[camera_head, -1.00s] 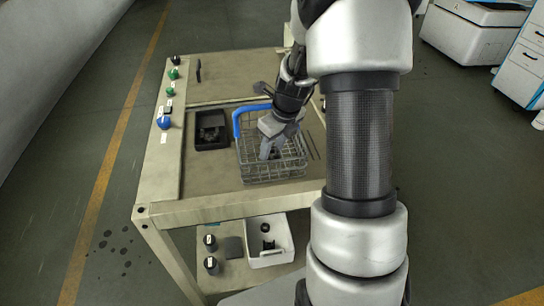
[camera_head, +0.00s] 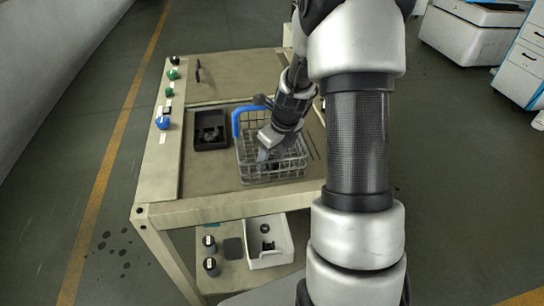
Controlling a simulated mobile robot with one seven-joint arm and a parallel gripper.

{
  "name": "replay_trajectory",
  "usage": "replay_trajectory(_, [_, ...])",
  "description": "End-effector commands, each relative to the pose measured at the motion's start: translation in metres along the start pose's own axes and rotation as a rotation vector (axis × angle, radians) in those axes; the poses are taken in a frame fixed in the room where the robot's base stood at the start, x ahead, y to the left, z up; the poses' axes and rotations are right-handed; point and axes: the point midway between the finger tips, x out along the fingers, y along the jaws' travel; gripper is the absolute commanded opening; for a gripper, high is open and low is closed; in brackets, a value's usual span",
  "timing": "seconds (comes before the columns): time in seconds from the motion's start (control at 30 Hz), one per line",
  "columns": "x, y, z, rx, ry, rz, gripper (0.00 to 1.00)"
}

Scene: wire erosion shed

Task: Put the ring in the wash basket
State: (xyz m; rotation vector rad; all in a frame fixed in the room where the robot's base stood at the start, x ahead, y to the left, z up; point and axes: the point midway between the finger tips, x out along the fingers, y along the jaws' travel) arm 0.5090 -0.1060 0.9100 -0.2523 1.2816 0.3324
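The wash basket (camera_head: 272,172) is a grey wire basket with a blue handle (camera_head: 237,119), standing on the bench top. My gripper (camera_head: 265,153) points down into the basket, with its fingers inside the wire walls. The view is too small to tell whether the fingers are apart or shut, or whether they hold anything. I cannot make out a ring for certain; my gripper and the basket wires may hide it.
A black tray (camera_head: 201,143) with dark parts in it sits left of the basket. Several knobs line the bench's left strip (camera_head: 164,160). Below, a white bin (camera_head: 282,256) and dark-capped jars (camera_head: 210,265) stand on a lower shelf. The bench's back part is mostly clear.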

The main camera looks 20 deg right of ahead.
Motion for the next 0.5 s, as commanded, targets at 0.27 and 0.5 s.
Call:
replay_trajectory(0.27, [-0.033, 0.0, 0.002, -0.001, -0.002, -0.003, 0.58])
replay_trajectory(0.5, [-0.086, 0.0, 0.003, -0.002, -0.003, -0.003, 0.58])
